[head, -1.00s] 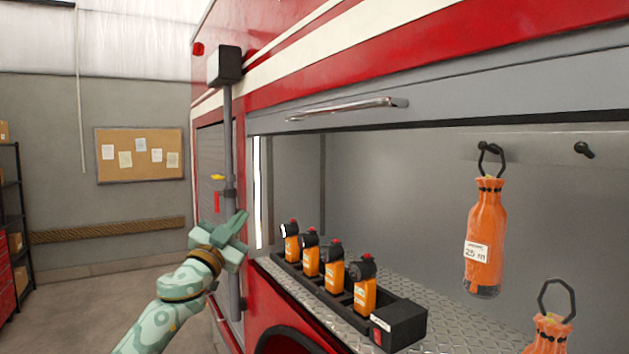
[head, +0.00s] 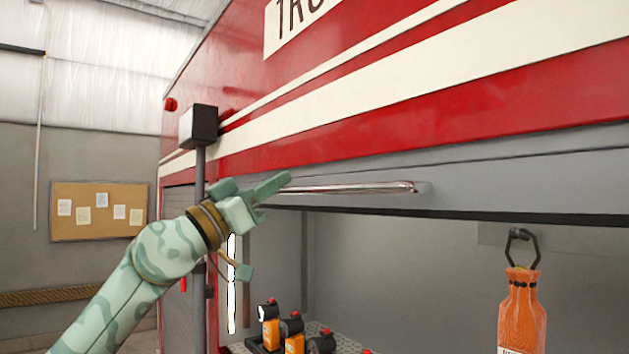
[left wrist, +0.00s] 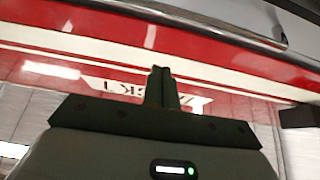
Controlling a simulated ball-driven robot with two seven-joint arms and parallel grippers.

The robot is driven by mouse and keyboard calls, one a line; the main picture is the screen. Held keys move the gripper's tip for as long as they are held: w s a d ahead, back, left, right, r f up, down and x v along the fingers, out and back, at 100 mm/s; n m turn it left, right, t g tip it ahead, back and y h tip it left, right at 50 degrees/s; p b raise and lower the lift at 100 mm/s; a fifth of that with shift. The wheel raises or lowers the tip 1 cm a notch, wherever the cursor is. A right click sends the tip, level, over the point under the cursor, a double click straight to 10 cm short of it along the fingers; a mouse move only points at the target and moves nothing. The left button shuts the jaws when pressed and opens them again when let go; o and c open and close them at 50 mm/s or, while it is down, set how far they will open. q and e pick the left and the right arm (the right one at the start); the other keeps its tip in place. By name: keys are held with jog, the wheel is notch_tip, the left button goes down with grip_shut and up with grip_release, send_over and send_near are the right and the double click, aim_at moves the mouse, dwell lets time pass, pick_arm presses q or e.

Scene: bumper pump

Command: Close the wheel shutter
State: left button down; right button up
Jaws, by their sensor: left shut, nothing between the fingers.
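The grey shutter (head: 470,187) is raised, leaving the compartment in the side of the red truck open below it. A chrome handle bar (head: 360,188) runs along the shutter, and it also shows at the top of the left wrist view (left wrist: 190,18). My left gripper (head: 283,182) is shut and empty; in the head view its fingertips overlap the left end of the handle bar. I cannot tell whether they touch. The shut fingers also show in the left wrist view (left wrist: 161,85). My right gripper is not in view.
Several orange hand lamps (head: 294,338) stand in the compartment. An orange bottle-shaped bag (head: 522,308) hangs from a hook at right. A dark vertical post with a box (head: 200,126) stands at the truck's left edge. A cork board (head: 98,211) hangs on the back wall.

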pick_arm(q)
jog(key=p+x, duration=0.4)
jog(key=x, duration=0.5)
jog(key=f, duration=0.4)
jog(key=shift+w+d, duration=0.1)
jog(key=shift+w, duration=0.2)
jog(key=shift+s+d, duration=0.1)
jog(key=shift+d, duration=0.05)
